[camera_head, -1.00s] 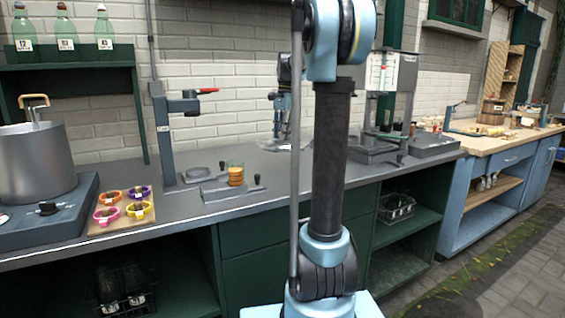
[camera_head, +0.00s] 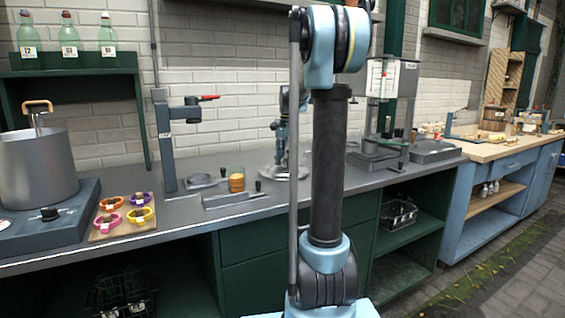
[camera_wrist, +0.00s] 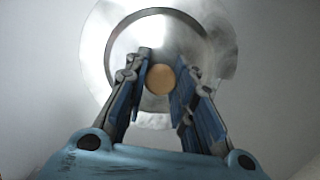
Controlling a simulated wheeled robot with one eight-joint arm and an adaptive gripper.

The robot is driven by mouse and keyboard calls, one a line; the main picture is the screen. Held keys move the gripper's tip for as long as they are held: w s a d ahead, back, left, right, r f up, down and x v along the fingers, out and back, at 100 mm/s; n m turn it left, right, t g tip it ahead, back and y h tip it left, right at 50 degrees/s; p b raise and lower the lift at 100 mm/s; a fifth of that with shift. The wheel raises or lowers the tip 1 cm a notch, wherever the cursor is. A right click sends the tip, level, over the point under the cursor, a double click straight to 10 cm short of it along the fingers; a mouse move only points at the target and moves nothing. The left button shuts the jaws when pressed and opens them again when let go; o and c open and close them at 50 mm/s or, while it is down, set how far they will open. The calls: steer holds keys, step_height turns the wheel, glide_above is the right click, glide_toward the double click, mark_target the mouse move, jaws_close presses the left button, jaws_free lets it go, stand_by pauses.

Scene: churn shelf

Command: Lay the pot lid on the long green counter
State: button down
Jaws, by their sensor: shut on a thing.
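The pot lid (camera_wrist: 202,40) is a round, shiny metal disc with a wooden knob (camera_wrist: 161,79). In the wrist view my gripper (camera_wrist: 160,72) has its fingers on both sides of the knob and is shut on it. In the head view my gripper (camera_head: 280,148) is behind my arm, over the back of the long green counter (camera_head: 165,218). The lid (camera_head: 268,172) shows there as a pale disc at about the grey top's level, partly hidden by my arm. I cannot tell whether it touches the top.
A large steel pot (camera_head: 38,168) stands on a burner at the left. A grey tray (camera_head: 228,201) and an amber jar (camera_head: 237,183) are left of the lid. A press stand (camera_head: 388,100) is to the right.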

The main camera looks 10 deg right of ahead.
steer(key=c, duration=1.3)
jaws_free()
steer(key=shift+c, duration=0.2)
step_height(320, 180, up, 12)
steer(key=d, duration=0.1)
steer(key=shift+w, duration=0.35)
steer(key=shift+d, duration=0.1)
